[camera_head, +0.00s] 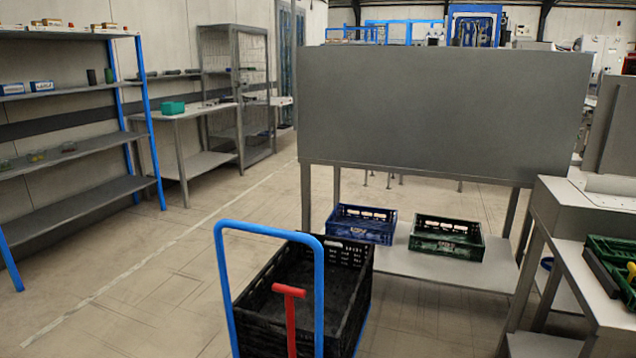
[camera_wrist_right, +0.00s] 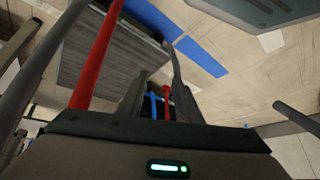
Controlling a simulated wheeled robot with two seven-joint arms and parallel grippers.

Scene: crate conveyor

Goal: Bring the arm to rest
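Neither gripper shows in the head view. In the right wrist view my right gripper (camera_wrist_right: 158,80) shows as two dark fingers standing apart, with a gap between them. Nothing is held in the gap; small blue and red bars show through it, apart from the fingers. My left gripper is in neither view.
A black crate (camera_head: 262,311) stands on a cart with a blue frame (camera_head: 222,270) and red T-handle (camera_head: 290,292), front centre. Blue (camera_head: 362,237) and green (camera_head: 447,252) crates sit on a low shelf behind. A metal table (camera_head: 573,243) stands right, shelves (camera_head: 85,205) left. Floor left of the cart is clear.

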